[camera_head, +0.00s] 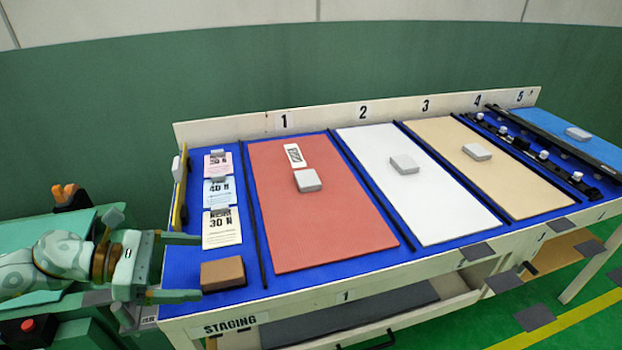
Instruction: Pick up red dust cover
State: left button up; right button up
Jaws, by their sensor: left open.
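The red dust cover appears to be the flat red panel (322,225) lying in bay 1 of the blue-topped bench. A light grey block (308,180) and a small white label (294,155) lie on its upper part. My left gripper (192,267) is open at the bench's left end, left of the panel and apart from it. Its fingers point right, with a brown block (222,274) near the lower fingertip. Nothing is visible between the fingers. My right gripper is not in view.
A white panel (420,210) and a tan panel (515,185) lie in bays 2 and 3, each with a grey block. Dark strips divide the bays. Printed cards (221,228) lie in the staging strip. A low back wall (390,108) carries bay numbers.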

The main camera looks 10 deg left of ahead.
aim_at(315, 212)
jog(key=i, duration=1.1)
